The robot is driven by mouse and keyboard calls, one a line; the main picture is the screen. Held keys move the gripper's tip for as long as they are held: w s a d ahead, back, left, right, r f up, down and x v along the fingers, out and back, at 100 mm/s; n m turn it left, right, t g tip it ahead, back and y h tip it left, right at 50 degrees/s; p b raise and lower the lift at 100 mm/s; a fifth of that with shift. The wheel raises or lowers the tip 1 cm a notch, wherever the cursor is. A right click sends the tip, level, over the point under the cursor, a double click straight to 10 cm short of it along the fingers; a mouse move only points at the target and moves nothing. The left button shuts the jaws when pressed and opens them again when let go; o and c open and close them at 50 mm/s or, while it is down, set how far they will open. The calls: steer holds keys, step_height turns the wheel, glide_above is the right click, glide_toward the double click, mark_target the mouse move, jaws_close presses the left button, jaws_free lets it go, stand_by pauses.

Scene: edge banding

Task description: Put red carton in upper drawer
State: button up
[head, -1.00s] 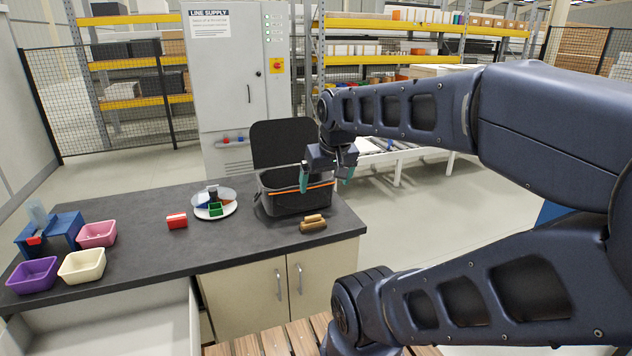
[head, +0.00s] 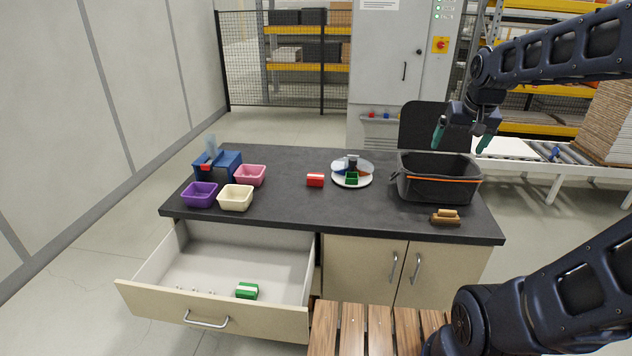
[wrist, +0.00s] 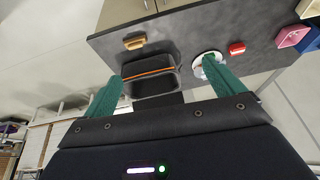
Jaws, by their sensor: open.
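A small red carton (head: 315,180) with a pale band lies on the dark worktop (head: 290,213), left of a round white tray. It also shows in the wrist view (wrist: 237,48). The upper drawer (head: 180,262) under the worktop's left part is pulled open, and a green carton (head: 247,291) with a pale band lies inside it. My gripper (head: 461,140) is open and empty, above the grey bin at the worktop's right end, well right of the red carton. Its green fingers (wrist: 165,85) stand wide apart in the wrist view.
The round tray (head: 352,180) holds a green block and other pieces. Purple (head: 199,195), cream (head: 236,199) and pink (head: 250,175) bins and a blue dispenser (head: 217,165) stand at left.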

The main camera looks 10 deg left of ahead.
steer(key=w+a, duration=0.3)
steer(key=w, duration=0.5)
steer(key=w+a, duration=0.4)
steer(key=w, duration=0.3)
glide_above(316, 175)
steer(key=s, duration=0.4)
step_height(316, 175, down, 30)
steer(key=shift+h, duration=0.3)
steer(key=x, duration=0.5)
steer(key=shift+w+d, duration=0.3)
steer(key=shift+d, duration=0.05)
steer(key=x, duration=0.4)
steer(key=shift+s+a+f, duration=0.25)
steer(key=shift+s+a, duration=0.05)
steer(key=shift+a, duration=0.05)
steer(key=shift+w+f, duration=0.2)
steer(key=shift+f, duration=0.25)
steer(key=c, duration=1.2)
